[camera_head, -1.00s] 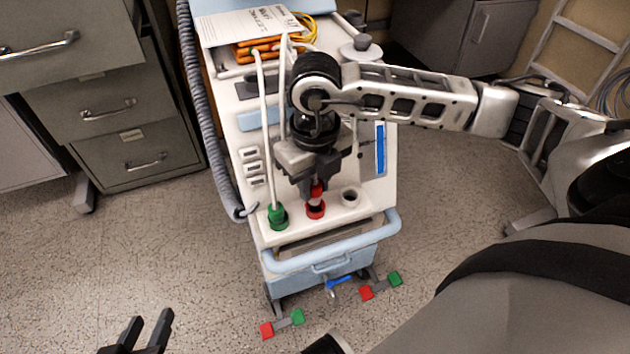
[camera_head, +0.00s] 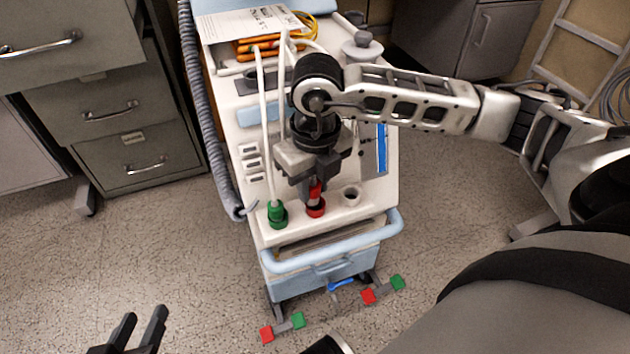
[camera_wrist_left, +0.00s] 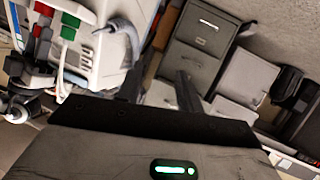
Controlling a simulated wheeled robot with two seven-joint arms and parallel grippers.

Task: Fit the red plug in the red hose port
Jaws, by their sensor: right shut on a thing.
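In the head view my right gripper (camera_head: 312,187) points down over the front ledge of the pump cart and is shut on the red plug (camera_head: 316,190). The plug stands about upright directly above the red hose port (camera_head: 315,209), a red ring on the ledge. The plug's lower end is at the ring; I cannot tell how deep it sits. My left gripper (camera_head: 140,325) is open and empty at the bottom left, away from the cart. The left wrist view shows its dark fingers apart and the red parts (camera_wrist_left: 42,20) on the cart, small.
A green plug (camera_head: 277,214) with a white hose stands in the port on the left. An empty white port (camera_head: 351,196) is on the right of the ledge. A light blue handle (camera_head: 335,254) runs along the cart front. Grey drawers (camera_head: 120,110) stand at the left.

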